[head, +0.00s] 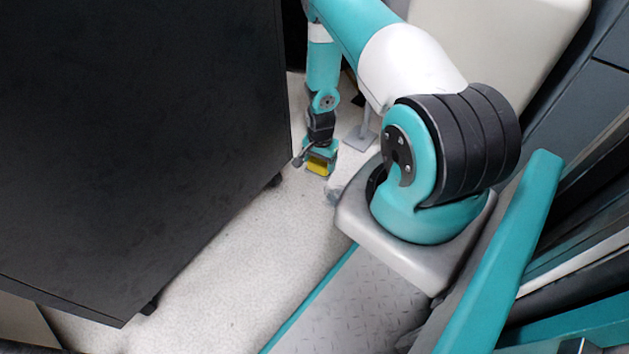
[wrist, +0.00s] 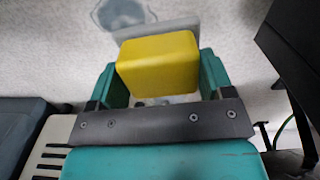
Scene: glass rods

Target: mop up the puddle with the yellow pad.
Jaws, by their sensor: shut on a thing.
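The yellow pad (wrist: 158,62) is a block held between the two teal fingers of my gripper (wrist: 160,75) in the wrist view. In the head view my gripper (head: 321,151) points down near the floor, with the yellow pad (head: 317,167) at its tip. I cannot tell whether the pad touches the floor. A rounded grey patch (wrist: 122,13), which looks like the puddle, lies just beyond the pad at the top of the wrist view, partly cut off by the frame. A greyish patch (head: 334,194) beside my base may be the same puddle.
A large black cabinet (head: 140,130) stands close to the left of my gripper. A small grey stand foot (head: 360,139) is on the floor to its right. A pale bin-like body (head: 500,40) stands at the back. Pale speckled floor (head: 240,260) is open toward the front.

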